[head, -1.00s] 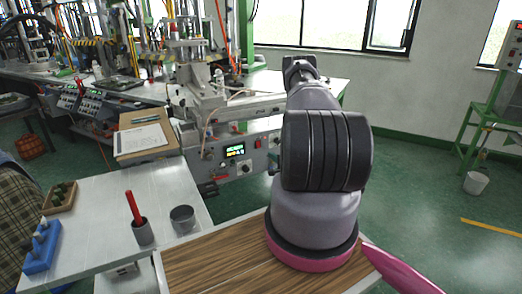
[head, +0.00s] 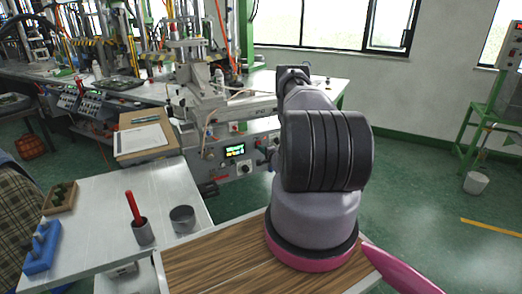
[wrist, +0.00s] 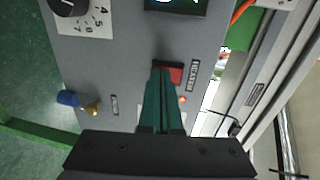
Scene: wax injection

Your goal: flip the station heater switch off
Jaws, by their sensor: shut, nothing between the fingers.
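The heater switch (wrist: 175,72) is a red rocker in a dark frame on the grey station panel (wrist: 115,60), beside a label that reads HEATER. My gripper (wrist: 160,72) is shut and empty. Its green fingers reach up to the switch and cover its left part in the wrist view. I cannot tell whether the tips touch it or which way the rocker is tilted. In the head view the station panel (head: 214,168) shows left of my arm, and the gripper is mostly hidden behind my arm.
The panel also carries a dial (wrist: 70,6), a lit display (wrist: 178,4), a blue knob (wrist: 67,98) and a brass toggle (wrist: 93,108). A side table (head: 105,205) holds a red-handled tool (head: 134,207) in a cup and a metal cup (head: 183,219). Green floor is open at right.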

